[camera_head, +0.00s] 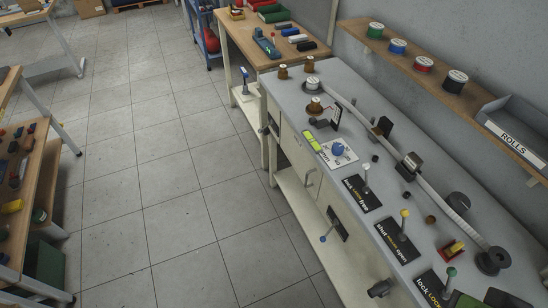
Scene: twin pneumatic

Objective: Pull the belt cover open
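A long grey workbench (290,101) runs down the right side, with a pale belt or strip (376,139) curving along its top. Its front side has a light panel (295,150) with a small bar handle (310,178). This panel may be the belt cover; no label on it is readable. It looks closed, flush with the bench front. My gripper is not in view, and nothing touches the handle.
Levers with black label plates (395,241) line the bench top. A wooden table (235,35) stands behind. The tiled floor (170,190) left of the bench is clear.

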